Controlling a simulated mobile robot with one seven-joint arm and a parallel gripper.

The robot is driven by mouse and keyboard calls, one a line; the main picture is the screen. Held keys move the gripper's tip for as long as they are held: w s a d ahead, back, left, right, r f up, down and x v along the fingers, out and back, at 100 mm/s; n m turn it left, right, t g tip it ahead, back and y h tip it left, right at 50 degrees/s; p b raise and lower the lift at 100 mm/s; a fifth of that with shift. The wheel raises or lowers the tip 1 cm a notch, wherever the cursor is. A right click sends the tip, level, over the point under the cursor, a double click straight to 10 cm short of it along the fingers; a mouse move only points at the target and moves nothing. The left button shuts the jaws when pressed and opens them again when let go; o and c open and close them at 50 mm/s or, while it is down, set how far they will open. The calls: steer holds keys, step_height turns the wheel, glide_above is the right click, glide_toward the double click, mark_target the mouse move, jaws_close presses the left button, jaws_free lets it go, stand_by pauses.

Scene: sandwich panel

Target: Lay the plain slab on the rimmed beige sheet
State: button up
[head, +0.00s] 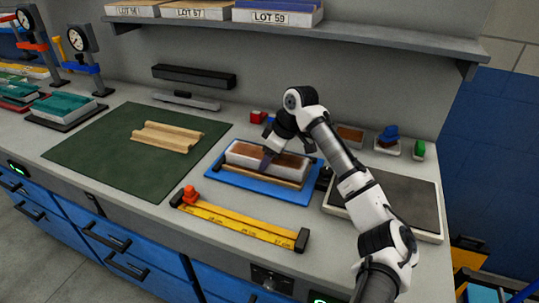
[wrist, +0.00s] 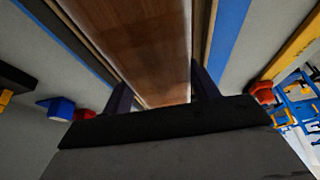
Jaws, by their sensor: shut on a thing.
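A pale block-like slab (head: 243,157) with a brown top sits at the blue board (head: 222,179). A rimmed beige sheet (head: 262,179) shows along its front edge, and in the wrist view beige edges run along both sides of the brown top (wrist: 135,45). The slab looks level, between the rims; whether it touches the sheet's floor is hidden. My gripper (head: 272,152) is over the slab's right part, with its fingers (wrist: 162,95) on either side, shut on it. Another beige ridged sheet (head: 167,136) lies on the green mat.
A yellow ruler bar (head: 240,222) with an orange slider lies in front of the blue board. A dark-topped plate (head: 395,199) is at the right. A red block (head: 258,117) and small trays stand behind. A shelf (head: 300,33) with labelled boxes runs above. The green mat (head: 100,160) has free room.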

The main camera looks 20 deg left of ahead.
steer(key=o, duration=0.7)
steer(key=b+v, duration=0.2)
steer(key=v, duration=1)
